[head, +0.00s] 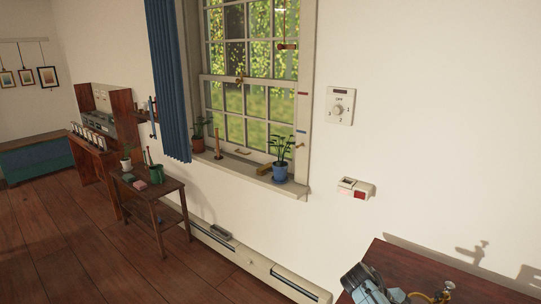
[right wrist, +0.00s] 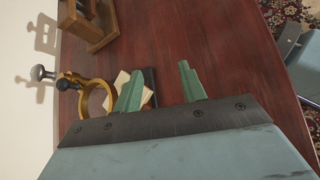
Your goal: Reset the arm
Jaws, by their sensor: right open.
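My right gripper (right wrist: 159,74) shows in the right wrist view with its two green fingers apart and nothing between them. It is over a dark red-brown wooden table (right wrist: 225,65). A brass ring-shaped fitting (right wrist: 83,104) with a dark handle is left of the fingers, close to the wall. Pale flat pieces (right wrist: 112,87) lie on the table, partly hidden behind the left finger. In the head view, a blue-grey arm part of mine shows at the bottom edge by the table (head: 385,258); its fingers cannot be made out. My left gripper does not show.
A wooden stand (right wrist: 92,24) is at the table's back in the right wrist view. In the head view, a dial panel (head: 340,106) and a small switch box (head: 355,188) are on the wall. A potted plant (head: 280,172) stands on the windowsill. The floor at left (head: 60,240) is clear.

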